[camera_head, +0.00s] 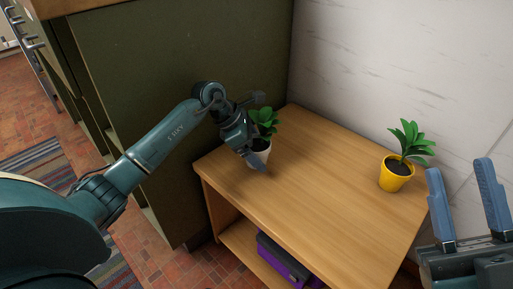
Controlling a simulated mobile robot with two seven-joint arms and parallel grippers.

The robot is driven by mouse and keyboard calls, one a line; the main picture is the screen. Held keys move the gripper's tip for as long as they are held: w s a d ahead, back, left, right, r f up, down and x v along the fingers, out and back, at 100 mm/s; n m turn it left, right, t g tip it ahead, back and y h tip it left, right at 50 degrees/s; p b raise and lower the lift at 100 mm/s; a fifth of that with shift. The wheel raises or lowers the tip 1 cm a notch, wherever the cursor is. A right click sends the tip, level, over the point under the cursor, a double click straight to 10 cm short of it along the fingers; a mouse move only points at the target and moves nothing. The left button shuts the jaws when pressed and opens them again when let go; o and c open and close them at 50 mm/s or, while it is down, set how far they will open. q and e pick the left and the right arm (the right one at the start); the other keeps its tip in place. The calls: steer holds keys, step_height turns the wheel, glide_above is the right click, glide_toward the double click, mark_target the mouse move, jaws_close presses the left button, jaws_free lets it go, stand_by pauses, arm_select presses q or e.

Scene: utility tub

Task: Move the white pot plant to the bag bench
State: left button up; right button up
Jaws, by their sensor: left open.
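The white pot plant (261,156), a white pot with green leaves, stands upright on the left part of a wooden bench (310,195). My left gripper (256,163) is open at the pot, covering its left side; I cannot tell whether a finger touches it. My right gripper (467,200) is at the lower right with its two blue fingers apart, open and empty, away from the white pot. I cannot tell whether this bench is the bag bench; a dark and purple bag (283,258) lies on its lower shelf.
A yellow pot plant (396,174) stands at the right rear of the bench top, near my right gripper. A dark green cabinet side (170,80) closes off the left, and a pale wall (380,60) stands behind. The middle of the bench top is clear.

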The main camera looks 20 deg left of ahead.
arm_select(q)
steer(key=shift+a+r, duration=0.1)
steer(key=shift+r, duration=0.25)
steer(key=p+v, duration=0.3)
steer(key=v, duration=0.4)
arm_select(e)
steer(key=f+m+h, duration=0.4)
steer(key=shift+w+a+m, duration=0.2)
steer(key=shift+m, duration=0.1)
arm_select(q)
steer(key=shift+s, duration=0.1)
